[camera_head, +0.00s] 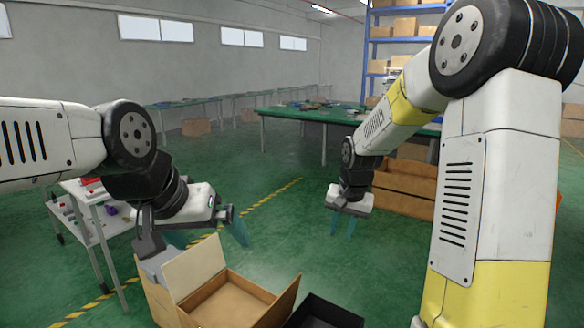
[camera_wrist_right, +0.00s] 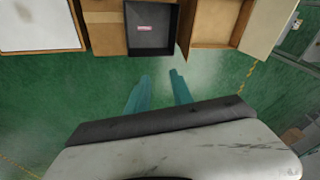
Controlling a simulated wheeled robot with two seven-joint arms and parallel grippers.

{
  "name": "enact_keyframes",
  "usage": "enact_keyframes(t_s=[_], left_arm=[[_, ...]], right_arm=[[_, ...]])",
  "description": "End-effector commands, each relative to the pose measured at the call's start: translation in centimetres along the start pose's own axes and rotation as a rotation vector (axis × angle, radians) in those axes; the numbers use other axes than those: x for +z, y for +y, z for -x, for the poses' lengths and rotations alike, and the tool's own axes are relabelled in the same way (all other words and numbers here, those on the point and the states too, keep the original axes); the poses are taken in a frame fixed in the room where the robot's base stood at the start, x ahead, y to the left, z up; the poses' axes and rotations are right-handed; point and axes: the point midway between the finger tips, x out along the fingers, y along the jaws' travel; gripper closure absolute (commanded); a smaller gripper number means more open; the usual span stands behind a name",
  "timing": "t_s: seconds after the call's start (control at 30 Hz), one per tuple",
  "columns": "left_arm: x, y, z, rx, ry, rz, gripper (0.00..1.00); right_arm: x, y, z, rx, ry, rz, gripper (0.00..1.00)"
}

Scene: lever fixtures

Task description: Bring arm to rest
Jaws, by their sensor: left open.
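My left gripper (camera_head: 207,235) hangs at the left in the head view, with its teal fingers wide apart and nothing between them. It is above and behind the open cardboard box, close to the white cart. My right gripper (camera_head: 343,226) hangs near the middle with its fingers pointing down. In the right wrist view its two teal fingers (camera_wrist_right: 160,78) stand apart over green floor with nothing between them. My right arm is bent, its upper part large at the right of the head view. No lever fixture can be made out.
An open cardboard box (camera_head: 245,302) and a black box (camera_head: 326,313) stand at the bottom. The black box, with a pink label, also shows in the wrist view (camera_wrist_right: 150,42). A white cart (camera_head: 85,212) is at left, large brown boxes (camera_head: 408,208) at right. Green floor (camera_head: 285,225) is free between.

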Motion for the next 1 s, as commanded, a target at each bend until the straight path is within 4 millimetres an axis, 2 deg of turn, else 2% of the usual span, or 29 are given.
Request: enact_keyframes(t_s=[0.03,0.2,0.3,0.43,0.6,0.7,0.83,1.0], left_arm=[[0.0,0.0,0.0,0.000,0.000,0.000,0.00],[0.0,0.0,0.0,0.000,0.000,0.000,0.00],[0.0,0.0,0.0,0.000,0.000,0.000,0.00],[0.0,0.0,0.0,0.000,0.000,0.000,0.00],[0.0,0.0,0.0,0.000,0.000,0.000,0.00],[0.0,0.0,0.0,0.000,0.000,0.000,0.00],[0.0,0.0,0.0,0.000,0.000,0.000,0.00],[0.0,0.0,0.0,0.000,0.000,0.000,0.00]], right_arm=[[0.8,0.3,2.7,-0.018,0.026,0.022,0.72],[4.5,1.6,9.5,-0.064,0.088,0.108,0.72],[7.2,2.5,12.7,-0.088,0.127,0.162,0.72],[11.0,3.7,16.0,-0.118,0.180,0.232,0.72],[15.4,5.0,18.4,-0.147,0.240,0.314,0.72],[17.1,5.4,19.0,-0.157,0.263,0.345,0.72],[18.3,5.7,19.3,-0.163,0.278,0.368,0.72],[18.5,5.8,19.3,-0.164,0.280,0.373,0.72]])
